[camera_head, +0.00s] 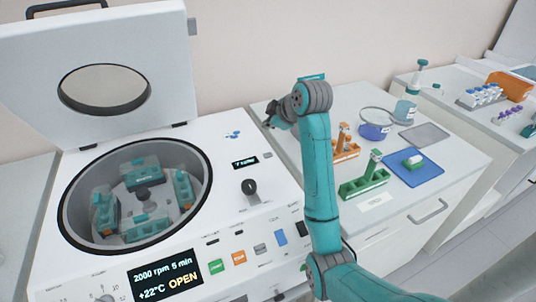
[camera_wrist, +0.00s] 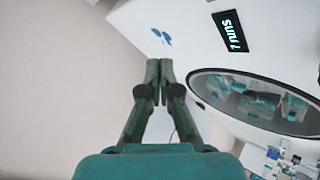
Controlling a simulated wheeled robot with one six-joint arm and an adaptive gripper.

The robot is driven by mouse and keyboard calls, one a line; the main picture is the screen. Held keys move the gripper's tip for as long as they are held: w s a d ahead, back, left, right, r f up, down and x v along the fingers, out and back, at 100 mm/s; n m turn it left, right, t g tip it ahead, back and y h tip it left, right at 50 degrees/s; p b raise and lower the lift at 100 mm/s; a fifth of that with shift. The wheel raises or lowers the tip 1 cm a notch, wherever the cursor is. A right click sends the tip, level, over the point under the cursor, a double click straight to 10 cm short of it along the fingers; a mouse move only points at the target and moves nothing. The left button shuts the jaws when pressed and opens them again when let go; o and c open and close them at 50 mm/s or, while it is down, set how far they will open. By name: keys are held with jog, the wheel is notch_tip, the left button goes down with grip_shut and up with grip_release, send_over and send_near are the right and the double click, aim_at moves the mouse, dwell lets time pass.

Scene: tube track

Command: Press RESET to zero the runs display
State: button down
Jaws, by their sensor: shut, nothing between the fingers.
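The runs display (camera_head: 244,163) is a small dark panel on the white centrifuge's top, right of the open bowl. It also shows in the wrist view (camera_wrist: 230,31), rotated, and seems to read 7 runs. A small grey button (camera_head: 267,155) sits just right of the display in the head view; its label is too small to read, so I cannot confirm it is RESET. My gripper (camera_wrist: 159,66) is shut and empty. In the head view my gripper (camera_head: 270,118) is raised above the back right of the centrifuge, apart from the display and button.
The centrifuge lid (camera_head: 170,85) stands open behind the bowl (camera_head: 68,205). A black knob (camera_head: 249,186) is in front of the display. The front screen (camera_head: 166,277) reads 2000 rpm 5 min, +22°C OPEN. Right of my arm are a green rack (camera_head: 364,187) and blue mat (camera_head: 425,175).

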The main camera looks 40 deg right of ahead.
aim_at(269, 155)
jog(key=shift+f, duration=0.1)
jog(key=shift+f, duration=4.3)
jog(key=shift+f, duration=0.2)
jog(key=shift+f, duration=0.2)
jog(key=shift+f, duration=0.45)
jog(key=shift+r, duration=0.85)
jog(key=shift+r, duration=2.55)
